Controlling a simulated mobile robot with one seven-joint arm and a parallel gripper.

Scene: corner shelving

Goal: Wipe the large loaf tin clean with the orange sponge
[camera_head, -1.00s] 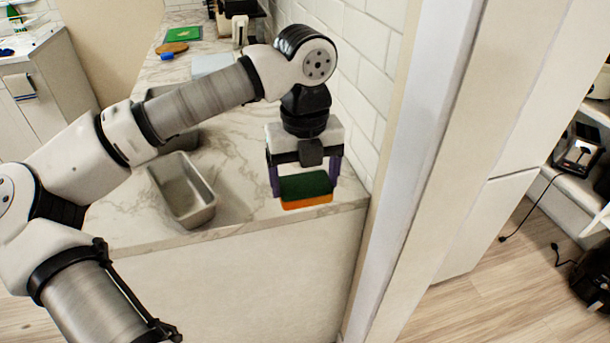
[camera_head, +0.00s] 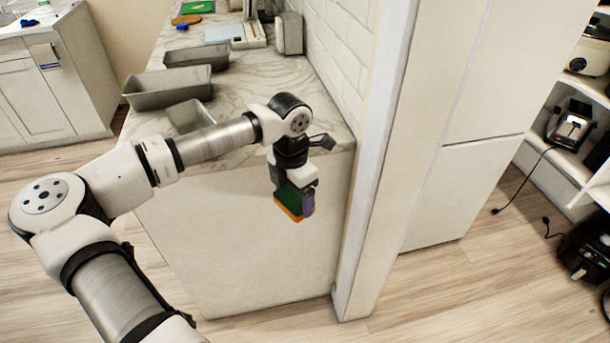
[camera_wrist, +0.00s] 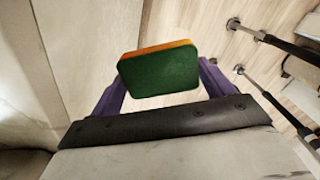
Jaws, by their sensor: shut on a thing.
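My gripper (camera_head: 294,203) is shut on the orange sponge (camera_head: 286,198), which has a green scouring face. They are in front of the counter's end panel, below the counter top and apart from the tins. In the wrist view the sponge (camera_wrist: 160,72) sits between the purple fingers, green face toward the camera and an orange edge at the top. The large loaf tin (camera_head: 160,94) appears to be the widest of the grey tins, on the counter's left side. Its inside shows only partly.
A smaller tin (camera_head: 186,112) stands nearer the counter's front, partly hidden by my arm. Another tin (camera_head: 190,81) lies behind the large one. A wall post (camera_head: 375,160) rises right of the counter. Wooden floor (camera_head: 440,280) is open in front.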

